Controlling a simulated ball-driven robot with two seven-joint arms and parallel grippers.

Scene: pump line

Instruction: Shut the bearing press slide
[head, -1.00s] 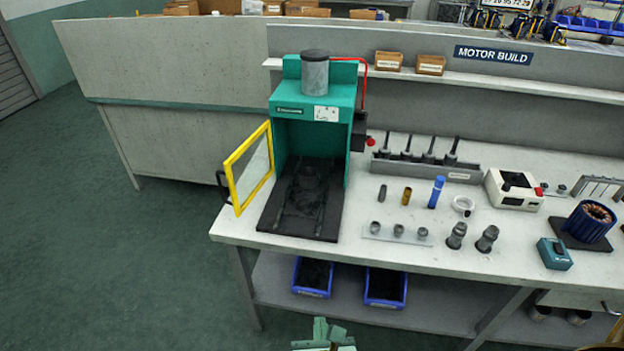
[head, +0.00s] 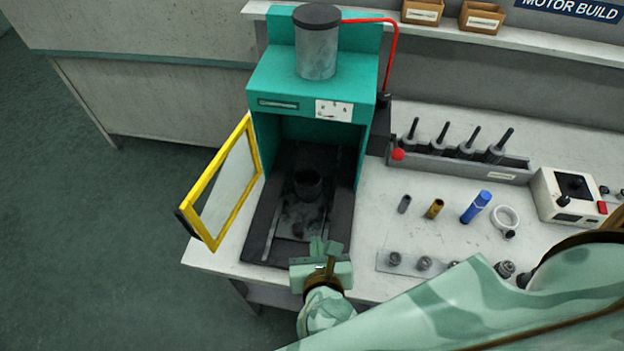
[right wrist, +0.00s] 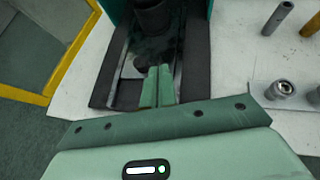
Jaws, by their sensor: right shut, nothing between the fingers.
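The bearing press (head: 315,95) is a green housing with a grey cylinder on top, standing on the bench. Its yellow-framed door (head: 212,195) is swung open to the left. The dark slide (head: 297,215) lies on the black base between two rails, reaching out of the housing toward the front, with a dark round holder (head: 308,184) on it. My right gripper (head: 325,246) is shut and empty at the front end of the slide. In the right wrist view the closed fingers (right wrist: 158,86) point along the slide; I cannot tell whether they touch it. My left gripper is not in view.
My right arm covers the bench's right front.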

